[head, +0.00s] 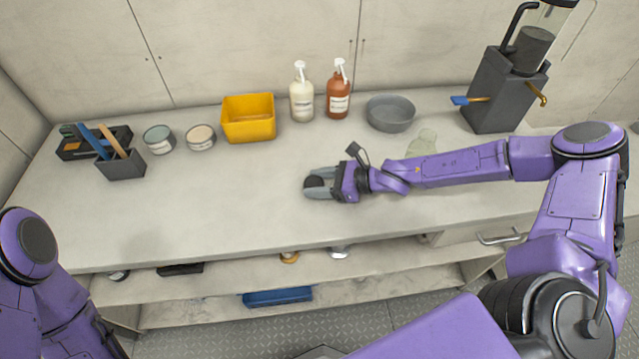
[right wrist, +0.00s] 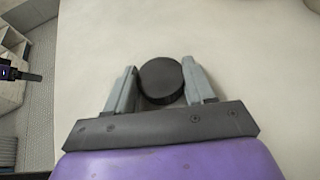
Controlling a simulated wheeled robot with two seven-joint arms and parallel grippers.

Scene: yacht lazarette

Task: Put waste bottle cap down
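The bottle cap, a short black disc (right wrist: 161,81), sits between the two grey fingers of my right gripper (right wrist: 160,85) in the right wrist view, with a finger against each side. In the head view the dark cap (head: 315,182) shows between the fingertips of my right gripper (head: 318,183), over the middle of the pale counter (head: 220,210). I cannot tell whether the cap touches the counter. A pale green translucent object (head: 423,140), perhaps a bottle, is partly hidden behind my right forearm.
Along the back stand a yellow bin (head: 248,119), two pump bottles, white (head: 301,97) and brown (head: 338,95), a grey bowl (head: 390,114) and a dark dispenser (head: 500,95). Two tins and a tool holder (head: 122,165) are at left. The counter's front middle is clear.

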